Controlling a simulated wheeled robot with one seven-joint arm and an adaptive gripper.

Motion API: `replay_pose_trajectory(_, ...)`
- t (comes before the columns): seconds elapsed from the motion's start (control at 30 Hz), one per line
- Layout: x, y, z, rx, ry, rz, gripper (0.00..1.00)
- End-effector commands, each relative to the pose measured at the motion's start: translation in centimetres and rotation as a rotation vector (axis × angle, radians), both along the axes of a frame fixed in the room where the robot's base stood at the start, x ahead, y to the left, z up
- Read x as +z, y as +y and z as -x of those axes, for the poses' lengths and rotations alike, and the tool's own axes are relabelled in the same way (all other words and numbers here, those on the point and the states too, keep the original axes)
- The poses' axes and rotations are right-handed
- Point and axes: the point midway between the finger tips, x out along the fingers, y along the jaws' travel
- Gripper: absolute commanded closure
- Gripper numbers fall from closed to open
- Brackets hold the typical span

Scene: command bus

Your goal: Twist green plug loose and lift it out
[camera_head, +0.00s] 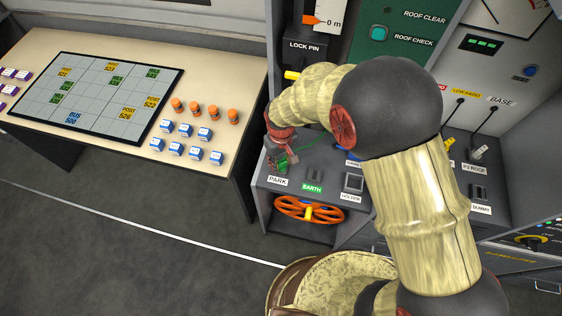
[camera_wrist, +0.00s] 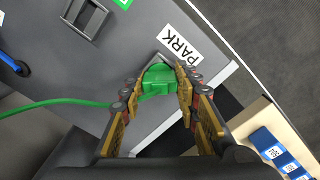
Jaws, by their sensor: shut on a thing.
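The green plug (camera_wrist: 158,78) sits between the fingers of my gripper (camera_wrist: 160,88) in the wrist view, beside the PARK label (camera_wrist: 180,43). My gripper is shut on it from both sides. A green cable (camera_wrist: 60,102) runs from the plug to the left. In the head view the green plug (camera_head: 282,166) shows small under my gripper (camera_head: 277,158), just above the PARK label. The socket under the plug is mostly hidden, so I cannot tell how far the plug is seated.
The EARTH label (camera_head: 312,188) and HOLDER socket (camera_head: 353,183) lie right of PARK on the grey console. An orange handwheel (camera_head: 308,209) is below. A table (camera_head: 100,160) with a grid board, orange pegs and blue blocks stands at left. Grey floor lies in front.

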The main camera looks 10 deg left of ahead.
Motion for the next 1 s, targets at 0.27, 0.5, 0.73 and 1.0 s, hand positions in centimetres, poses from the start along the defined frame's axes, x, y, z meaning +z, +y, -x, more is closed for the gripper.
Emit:
replay_pose_trajectory(0.27,0.02,0.01,-0.01,0.005,0.0,0.0,0.94)
replay_pose_trajectory(0.5,0.06,-0.02,0.05,0.223,0.002,0.001,0.94)
replay_pose_trajectory(0.73,-0.01,-0.02,0.05,0.352,0.001,0.001,0.94)
replay_pose_trajectory(1.0,-0.01,-0.02,0.04,0.375,0.001,0.001,0.94)
